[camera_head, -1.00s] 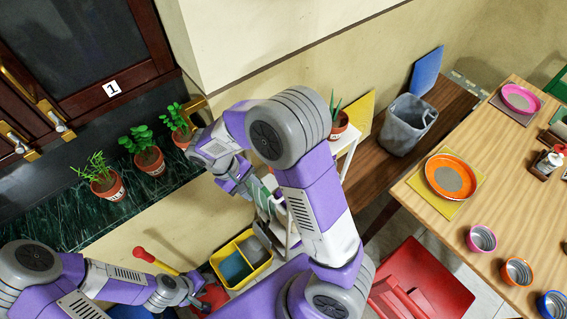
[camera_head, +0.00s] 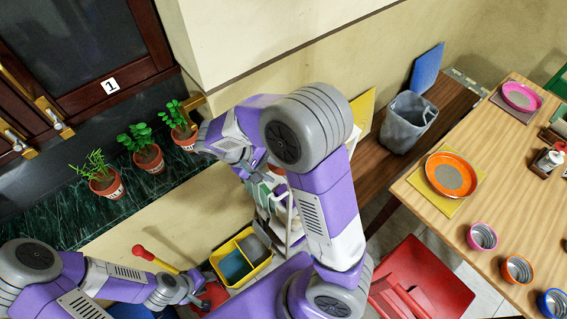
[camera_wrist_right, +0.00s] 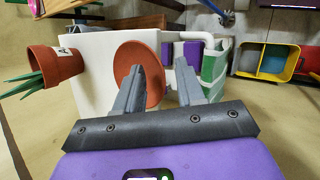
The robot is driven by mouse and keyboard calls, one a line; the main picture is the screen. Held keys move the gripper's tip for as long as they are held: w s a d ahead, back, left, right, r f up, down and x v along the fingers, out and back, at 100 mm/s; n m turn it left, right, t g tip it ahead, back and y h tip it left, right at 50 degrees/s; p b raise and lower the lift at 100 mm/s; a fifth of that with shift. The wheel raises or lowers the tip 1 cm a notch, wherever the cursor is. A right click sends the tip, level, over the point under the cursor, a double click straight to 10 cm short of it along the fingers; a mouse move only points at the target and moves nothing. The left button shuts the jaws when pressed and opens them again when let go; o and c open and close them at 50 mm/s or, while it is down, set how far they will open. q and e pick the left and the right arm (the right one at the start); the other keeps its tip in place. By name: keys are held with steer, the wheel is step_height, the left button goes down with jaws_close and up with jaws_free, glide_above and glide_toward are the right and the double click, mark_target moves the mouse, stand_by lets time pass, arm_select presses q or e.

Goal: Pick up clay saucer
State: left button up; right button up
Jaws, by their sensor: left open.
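The clay saucer (camera_wrist_right: 137,62) is a reddish-brown disc in the right wrist view, against the white stand (camera_wrist_right: 90,75). My right gripper (camera_wrist_right: 167,68) is open, with its two fingers apart. Its left finger overlaps the right part of the saucer in that view, so I cannot tell whether they touch. In the head view my right arm mostly covers the saucer and stand. My left gripper (camera_head: 190,291) is open at the lower left, far from the saucer, beside a red object that I cannot identify clearly.
A potted plant (camera_wrist_right: 55,66) is beside the saucer in the wrist view. Three potted plants stand on the dark green counter (camera_head: 45,215). A yellow bin (camera_head: 242,260), a red chair (camera_head: 425,285) and a wooden table (camera_head: 440,215) are around me.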

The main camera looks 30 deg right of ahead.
jaws_close()
stand_by(0.4)
